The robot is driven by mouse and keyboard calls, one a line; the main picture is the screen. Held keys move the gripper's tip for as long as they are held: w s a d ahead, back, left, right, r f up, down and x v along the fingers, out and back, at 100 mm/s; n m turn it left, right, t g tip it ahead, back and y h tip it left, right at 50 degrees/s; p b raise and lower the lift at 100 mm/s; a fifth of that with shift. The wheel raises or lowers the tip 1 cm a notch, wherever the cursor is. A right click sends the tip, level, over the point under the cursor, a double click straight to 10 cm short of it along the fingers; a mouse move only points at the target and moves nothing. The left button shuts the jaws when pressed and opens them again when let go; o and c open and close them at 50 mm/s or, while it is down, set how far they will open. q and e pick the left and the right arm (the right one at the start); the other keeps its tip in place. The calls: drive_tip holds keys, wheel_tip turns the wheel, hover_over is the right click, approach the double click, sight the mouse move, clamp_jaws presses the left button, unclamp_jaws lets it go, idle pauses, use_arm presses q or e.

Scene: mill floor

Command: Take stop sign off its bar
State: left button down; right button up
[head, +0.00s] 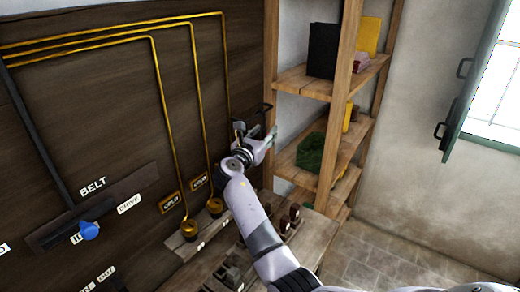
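I cannot make out a stop sign in the head view. My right gripper (266,136) is at the right edge of the dark wooden panel, by the shelf's front post. My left gripper is not in view.
A wooden shelf (300,84) with a black box (322,50) and a green cloth-like thing (311,152) stands right of the gripper. The panel has a blue knob (89,231) under a BELT label. A bench with dark fittings lies below my arm.

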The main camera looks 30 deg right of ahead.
drive_tip(key=shift+s+a+r, duration=0.1)
drive_tip(key=shift+r, duration=0.05)
drive_tip(key=shift+c, duration=0.4)
clamp_jaws()
